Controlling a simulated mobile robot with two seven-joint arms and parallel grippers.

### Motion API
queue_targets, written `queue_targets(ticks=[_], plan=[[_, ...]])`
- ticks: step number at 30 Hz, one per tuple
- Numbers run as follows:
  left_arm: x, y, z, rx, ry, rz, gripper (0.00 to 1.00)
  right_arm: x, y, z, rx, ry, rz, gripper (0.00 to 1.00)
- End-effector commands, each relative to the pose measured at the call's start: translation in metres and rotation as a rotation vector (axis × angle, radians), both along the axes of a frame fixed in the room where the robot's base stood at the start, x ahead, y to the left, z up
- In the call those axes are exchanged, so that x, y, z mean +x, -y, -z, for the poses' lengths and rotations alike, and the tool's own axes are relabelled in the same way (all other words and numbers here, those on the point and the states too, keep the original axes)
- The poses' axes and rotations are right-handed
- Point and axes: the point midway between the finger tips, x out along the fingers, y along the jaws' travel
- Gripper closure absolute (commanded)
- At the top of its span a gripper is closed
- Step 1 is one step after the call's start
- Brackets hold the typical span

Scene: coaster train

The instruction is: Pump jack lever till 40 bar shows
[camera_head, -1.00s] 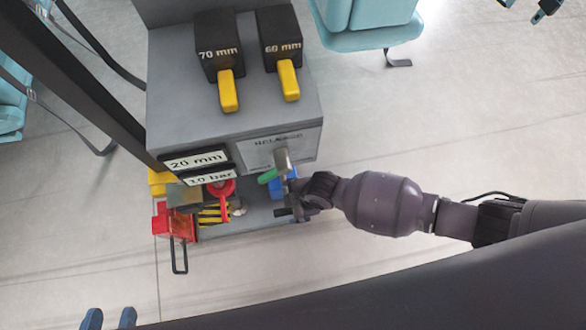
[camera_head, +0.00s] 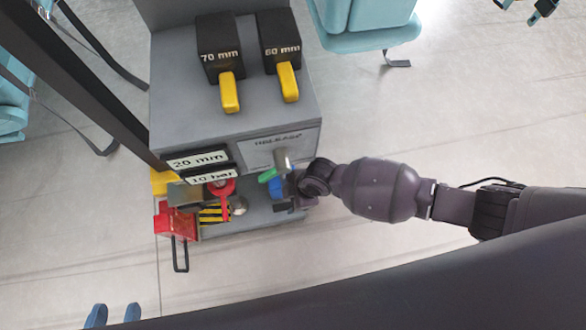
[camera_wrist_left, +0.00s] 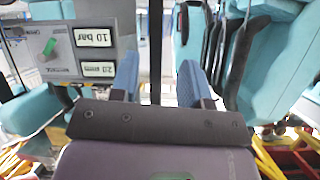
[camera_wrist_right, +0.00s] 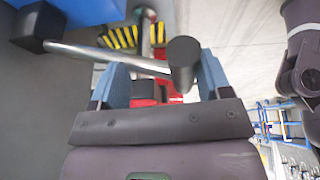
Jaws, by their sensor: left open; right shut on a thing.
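The grey jack console (camera_head: 235,125) stands in the middle of the head view. Its two displays read 20 mm (camera_head: 197,160) and 10 bar (camera_head: 212,177); the 10 bar display also shows upside down in the left wrist view (camera_wrist_left: 95,37). The metal jack lever (camera_wrist_right: 95,51), with a dark round end, crosses between the fingers of my right gripper (camera_wrist_right: 165,78), which is shut on it. In the head view my right gripper (camera_head: 287,204) is at the console's lower right and partly hidden. My left gripper (camera_head: 114,314) is open and empty at the lower left.
A green-handled release valve (camera_head: 268,176) sits close above my right gripper. Two black blocks (camera_head: 218,45) marked 70 mm and 60 mm stand on top of the console. A red part (camera_head: 175,222) is at the lower left.

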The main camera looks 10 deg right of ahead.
Motion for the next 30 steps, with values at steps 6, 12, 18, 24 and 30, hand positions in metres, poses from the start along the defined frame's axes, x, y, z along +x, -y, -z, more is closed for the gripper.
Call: queue_targets(ticks=[6, 12, 18, 24, 30], plan=[[-0.001, 0.003, 0.003, 0.012, -0.039, 0.016, 0.57, 0.015, 0.0, -0.029, -0.001, -0.137, -0.001, 0.72], [0.0, 0.003, 0.002, 0.024, -0.052, 0.027, 0.57, 0.03, 0.0, -0.051, -0.001, -0.278, -0.001, 0.72], [0.0, 0.003, 0.002, 0.027, -0.065, 0.028, 0.57, 0.047, -0.001, -0.069, 0.001, -0.268, -0.002, 0.83], [-0.001, 0.004, 0.003, 0.025, -0.066, 0.026, 0.57, 0.062, 0.0, -0.079, 0.001, -0.344, 0.004, 0.85], [-0.001, 0.004, 0.004, 0.022, -0.064, 0.023, 0.57, 0.068, 0.002, -0.083, -0.001, -0.372, 0.006, 0.86]])
